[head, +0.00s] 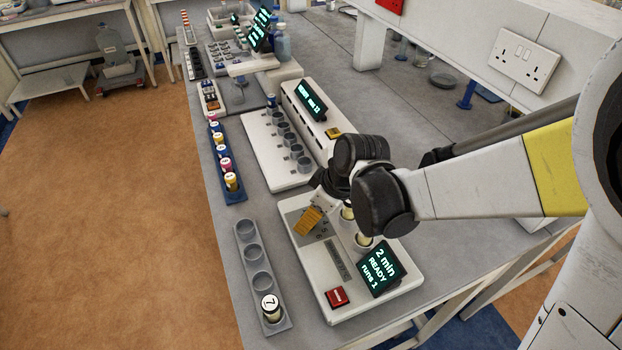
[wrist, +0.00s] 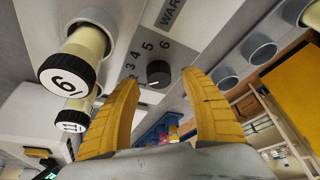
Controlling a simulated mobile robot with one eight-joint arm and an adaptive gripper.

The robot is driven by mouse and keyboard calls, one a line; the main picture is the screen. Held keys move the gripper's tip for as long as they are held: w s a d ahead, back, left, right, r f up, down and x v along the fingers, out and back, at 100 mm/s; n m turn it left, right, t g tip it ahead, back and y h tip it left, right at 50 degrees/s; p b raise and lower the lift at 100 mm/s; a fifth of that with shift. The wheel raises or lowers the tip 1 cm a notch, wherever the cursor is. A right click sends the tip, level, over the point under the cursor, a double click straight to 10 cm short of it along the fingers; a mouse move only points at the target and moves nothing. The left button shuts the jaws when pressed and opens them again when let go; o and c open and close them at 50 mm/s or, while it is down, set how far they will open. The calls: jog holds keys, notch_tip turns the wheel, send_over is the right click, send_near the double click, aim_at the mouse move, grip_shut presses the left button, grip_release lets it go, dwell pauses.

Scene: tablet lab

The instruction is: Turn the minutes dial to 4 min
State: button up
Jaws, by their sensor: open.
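The minutes dial (wrist: 158,73) is a small dark round knob on a grey panel in the wrist view. Numbers 3 to 6 show around it, and a small light mark shows near its lower left edge. My gripper (wrist: 161,77) is open, with its yellow fingertips on either side of the dial; I cannot tell whether they touch it. In the head view my gripper (head: 308,221) is over the left part of the white machine (head: 318,285) and hides the dial. The machine's display (head: 380,268) reads "2 min READY runs 1".
Capped vials (wrist: 68,76) stand in the machine close to my fingers. A red button (head: 337,297) is at its front. A grey rack (head: 244,232) with a vial labelled 7 (head: 271,308) lies left. Another white device (head: 258,135) stands behind, beside a blue vial rack (head: 235,196).

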jog(key=shift+x, duration=1.05)
jog(key=shift+c, duration=0.5)
grip_shut()
jog(key=shift+m, duration=0.3)
jog(key=m+t, duration=0.1)
jog(key=m, duration=0.1)
jog(key=m+t+h+b, duration=0.1)
jog(key=m, duration=0.2)
jog(key=shift+m+h, duration=0.3)
jog(key=m+h, duration=0.1)
jog(key=m, duration=0.1)
jog(key=m+h, duration=0.1)
jog(key=m, duration=0.2)
jog(key=shift+t+b, duration=0.3)
jog(key=shift+m, duration=0.4)
